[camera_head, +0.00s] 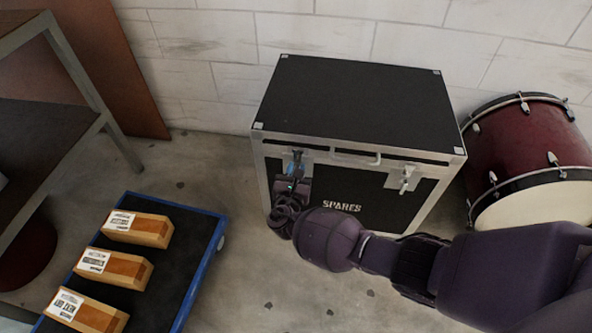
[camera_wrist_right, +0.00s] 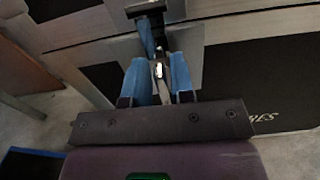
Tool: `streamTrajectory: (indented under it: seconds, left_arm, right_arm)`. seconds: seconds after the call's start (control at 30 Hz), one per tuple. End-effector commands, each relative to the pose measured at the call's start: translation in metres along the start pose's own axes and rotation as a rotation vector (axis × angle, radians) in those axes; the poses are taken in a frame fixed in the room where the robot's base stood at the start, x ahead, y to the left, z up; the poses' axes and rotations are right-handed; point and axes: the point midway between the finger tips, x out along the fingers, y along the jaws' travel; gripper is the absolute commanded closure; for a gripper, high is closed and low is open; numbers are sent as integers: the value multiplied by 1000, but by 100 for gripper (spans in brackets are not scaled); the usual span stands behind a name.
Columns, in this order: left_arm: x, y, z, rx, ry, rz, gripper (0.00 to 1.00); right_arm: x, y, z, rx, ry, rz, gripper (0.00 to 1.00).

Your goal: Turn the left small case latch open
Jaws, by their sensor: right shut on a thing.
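A black case (camera_head: 352,190) with silver edges and the word SPARES stands on the floor against the wall, lid closed. Its left small latch (camera_head: 297,156) is at the front left, partly hidden by my right gripper (camera_head: 293,168). In the right wrist view the blue fingers of my right gripper (camera_wrist_right: 160,82) are shut on the left latch (camera_wrist_right: 158,70), one on each side of its metal piece. The right latch (camera_head: 405,178) on the case front is free of any gripper. My left gripper is not in view.
A drum (camera_head: 522,150) stands right of the case. A blue-edged dolly (camera_head: 192,284) with several labelled wooden boxes (camera_head: 115,270) is at the lower left. A grey table (camera_head: 45,130) stands far left. Bare floor lies between dolly and case.

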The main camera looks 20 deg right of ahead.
Motion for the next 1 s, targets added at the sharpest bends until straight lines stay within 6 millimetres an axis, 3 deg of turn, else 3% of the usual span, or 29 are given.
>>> streamTrajectory:
  seconds: [0.37,1.0]
  left_arm:
    - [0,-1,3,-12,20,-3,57]
    - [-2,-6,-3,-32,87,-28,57]
  right_arm:
    - [-2,-5,-4,200,4,0,100]
    - [-2,-15,-8,805,4,-1,100]
